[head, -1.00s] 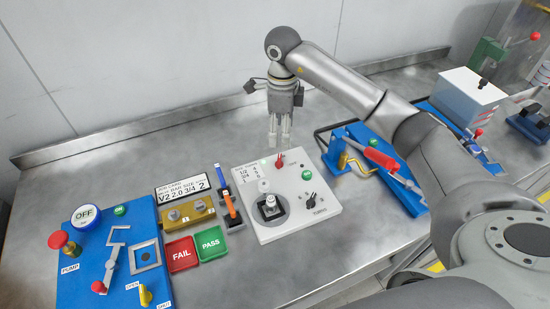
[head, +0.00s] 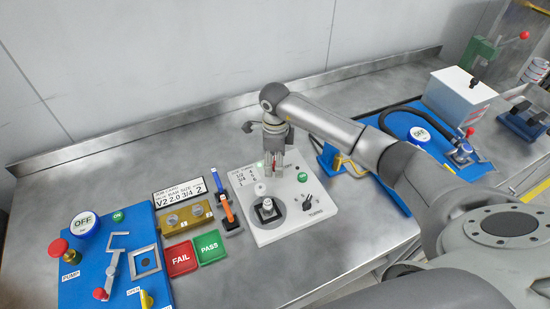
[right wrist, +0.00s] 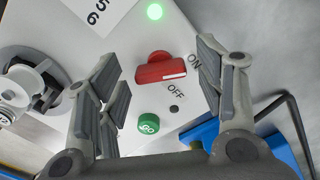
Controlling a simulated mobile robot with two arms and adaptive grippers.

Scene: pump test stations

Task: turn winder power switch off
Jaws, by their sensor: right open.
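The white winder panel (head: 290,221) stands on the metal bench. Its red power switch (right wrist: 160,69) shows in the right wrist view, with ON and OFF printed beside it; the lever's end is nearer ON. A green lamp (right wrist: 155,12) on the panel glows. My right gripper (right wrist: 160,85) is open, pointing down over the panel, with one finger on each side of the red switch and a gap on both sides. In the head view the right gripper (head: 275,172) largely hides the switch. My left gripper is not in view.
A green GO button (right wrist: 148,123) sits close to the switch. The panel also carries a round black fixture (head: 267,210) and a black knob (head: 308,201). Red FAIL (head: 181,258) and green PASS (head: 209,247) pads lie left. A blue pump board (head: 75,290) is at far left.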

